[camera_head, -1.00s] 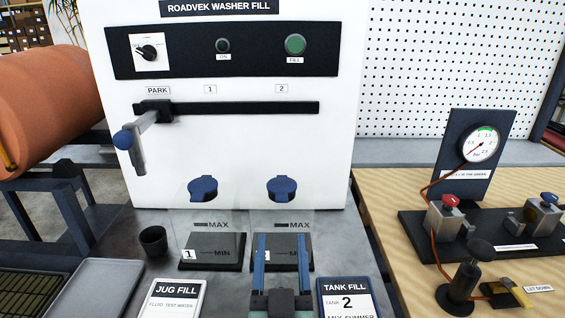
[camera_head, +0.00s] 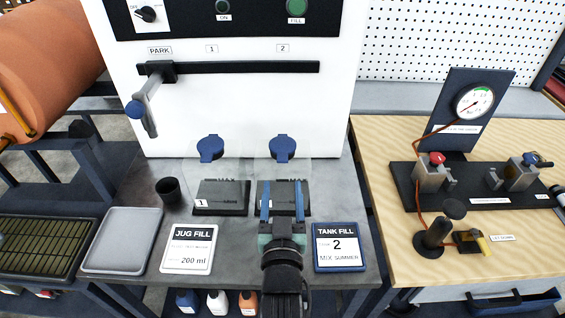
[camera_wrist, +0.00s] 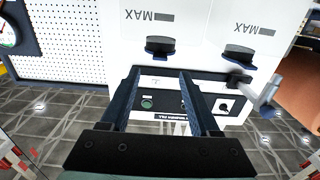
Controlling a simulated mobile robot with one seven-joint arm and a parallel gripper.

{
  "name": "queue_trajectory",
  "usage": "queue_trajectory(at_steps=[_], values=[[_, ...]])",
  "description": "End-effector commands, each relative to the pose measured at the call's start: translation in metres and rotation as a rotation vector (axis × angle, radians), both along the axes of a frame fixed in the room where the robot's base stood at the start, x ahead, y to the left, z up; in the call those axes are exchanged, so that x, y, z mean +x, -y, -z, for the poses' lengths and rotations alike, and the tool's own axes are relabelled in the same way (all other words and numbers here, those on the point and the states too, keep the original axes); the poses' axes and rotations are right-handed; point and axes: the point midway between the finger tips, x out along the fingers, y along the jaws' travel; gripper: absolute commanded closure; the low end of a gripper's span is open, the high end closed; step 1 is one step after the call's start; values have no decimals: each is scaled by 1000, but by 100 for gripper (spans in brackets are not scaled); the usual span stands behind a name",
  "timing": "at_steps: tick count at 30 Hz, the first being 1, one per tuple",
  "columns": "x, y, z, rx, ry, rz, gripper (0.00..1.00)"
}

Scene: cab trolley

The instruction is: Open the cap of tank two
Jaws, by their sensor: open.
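The tank two cap (camera_head: 282,148) is blue with a tab and sits on top of the right clear tank; it looks closed. The tank one cap (camera_head: 210,148) is a like blue cap on the left tank. My gripper (camera_head: 282,188) is open and empty, its two blue fingers pointing toward the panel, in front of tank two and below its cap in the picture. In the wrist view, which appears upside down, the tank two cap (camera_wrist: 160,46) shows beyond my gripper (camera_wrist: 160,72), and the tank one cap (camera_wrist: 238,52) is to its right.
A spout arm (camera_head: 148,105) hangs from the rail (camera_head: 240,66) at PARK. A black cup (camera_head: 172,190), a grey tray (camera_head: 122,240), a jug fill card (camera_head: 188,248) and a tank fill card (camera_head: 337,247) lie on the bench. A gauge rig (camera_head: 475,103) stands right.

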Motion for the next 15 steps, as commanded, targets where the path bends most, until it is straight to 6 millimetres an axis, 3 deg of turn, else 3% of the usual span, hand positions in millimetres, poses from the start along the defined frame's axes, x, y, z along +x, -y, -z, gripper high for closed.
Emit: queue_trajectory(at_steps=[6,15], values=[[39,0,-2,0,1,-1,38],[69,0,-1,1,1,0,38]])
